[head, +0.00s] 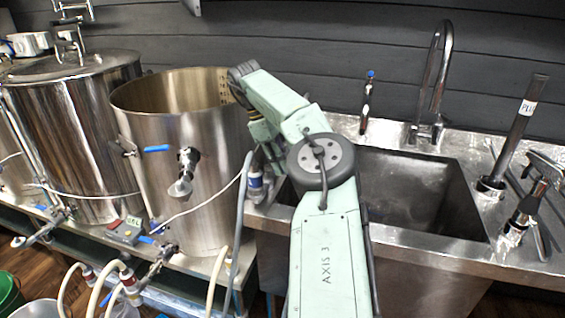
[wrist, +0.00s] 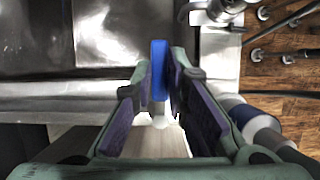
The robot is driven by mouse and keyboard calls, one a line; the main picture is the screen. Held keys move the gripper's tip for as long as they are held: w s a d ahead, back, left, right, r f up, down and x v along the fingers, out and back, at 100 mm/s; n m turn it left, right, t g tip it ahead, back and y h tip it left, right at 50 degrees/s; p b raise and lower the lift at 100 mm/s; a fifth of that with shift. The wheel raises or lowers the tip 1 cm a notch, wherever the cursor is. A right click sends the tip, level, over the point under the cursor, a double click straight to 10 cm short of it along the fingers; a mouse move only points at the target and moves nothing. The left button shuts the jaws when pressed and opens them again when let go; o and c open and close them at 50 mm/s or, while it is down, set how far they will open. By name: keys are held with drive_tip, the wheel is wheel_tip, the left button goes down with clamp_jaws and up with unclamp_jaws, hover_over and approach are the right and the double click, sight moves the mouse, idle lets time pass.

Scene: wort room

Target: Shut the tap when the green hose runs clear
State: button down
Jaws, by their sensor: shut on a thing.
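In the wrist view my gripper (wrist: 160,108) is shut on a blue tap handle (wrist: 159,70), which stands upright between its two purple-padded fingers. A pale rounded part shows just below the handle. In the head view my own arm hides most of the gripper, at the sink's left edge. A grey-green hose (head: 239,225) hangs down beside the steel pot there. The hose's outlet and any flow from it are hidden, so I cannot tell whether it runs clear.
An open steel pot (head: 185,130) with a blue-handled valve stands left of my arm. A lidded pot (head: 75,130) is further left. The sink basin (head: 425,190) lies right, with a tall faucet (head: 437,85) behind it. Cream hoses (head: 100,290) crowd the lower left.

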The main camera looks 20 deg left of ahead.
drive_tip(key=c, duration=1.6)
unclamp_jaws()
